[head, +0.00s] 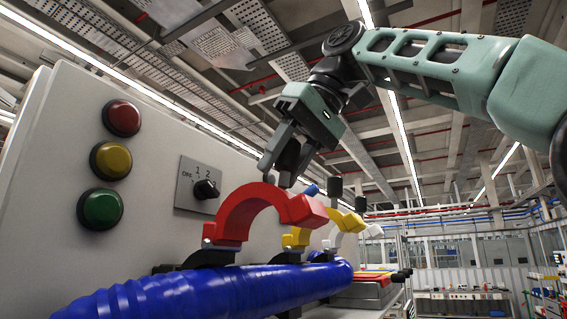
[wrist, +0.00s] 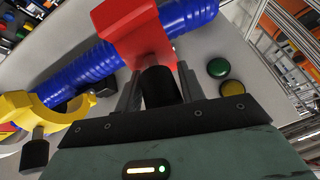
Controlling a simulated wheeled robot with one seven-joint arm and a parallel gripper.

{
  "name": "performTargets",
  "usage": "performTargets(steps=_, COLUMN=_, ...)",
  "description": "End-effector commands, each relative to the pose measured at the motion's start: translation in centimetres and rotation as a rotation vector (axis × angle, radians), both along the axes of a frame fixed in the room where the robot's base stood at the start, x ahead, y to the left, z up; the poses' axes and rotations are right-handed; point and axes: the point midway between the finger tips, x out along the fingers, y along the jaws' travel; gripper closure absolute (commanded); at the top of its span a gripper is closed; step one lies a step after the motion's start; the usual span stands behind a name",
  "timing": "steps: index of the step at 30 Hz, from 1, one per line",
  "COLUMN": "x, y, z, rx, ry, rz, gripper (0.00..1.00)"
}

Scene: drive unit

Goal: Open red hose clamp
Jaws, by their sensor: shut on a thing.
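The red hose clamp (head: 250,208) is a thick red arc, hinged on a black bracket (head: 208,257) beside the ribbed blue hose (head: 225,290). Its block-shaped end stands raised, with a gap above the hose. In the wrist view, the red clamp's end (wrist: 133,30) shows close ahead, with a black handle (wrist: 160,86) on it. My gripper (head: 280,172) is above the clamp from behind, its fingers on either side of the handle and shut on it. In the head view the handle is hidden by the fingers.
A yellow clamp (head: 335,212) and a white clamp (head: 348,223) stand raised behind the red one, with upright black handles. The grey panel at left carries red (head: 122,118), yellow (head: 111,161) and green (head: 103,209) buttons and a rotary switch (head: 206,189).

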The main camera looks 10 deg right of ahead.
Motion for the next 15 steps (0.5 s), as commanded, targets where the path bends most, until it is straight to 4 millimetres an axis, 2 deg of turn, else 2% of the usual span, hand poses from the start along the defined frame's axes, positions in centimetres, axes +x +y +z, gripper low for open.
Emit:
performTargets(steps=6, x=-0.25, y=-0.01, z=0.48, rx=0.009, ry=-0.009, rz=0.002, gripper=1.0)
performTargets(steps=7, x=-0.25, y=-0.01, z=0.48, rx=0.009, ry=-0.01, rz=0.002, gripper=0.55)
performTargets(steps=8, x=-0.25, y=-0.01, z=0.49, rx=0.009, ry=-0.01, rz=0.002, gripper=0.47)
performTargets(steps=15, x=-0.11, y=0.0, z=0.23, rx=0.004, ry=-0.005, rz=0.001, gripper=0.47)
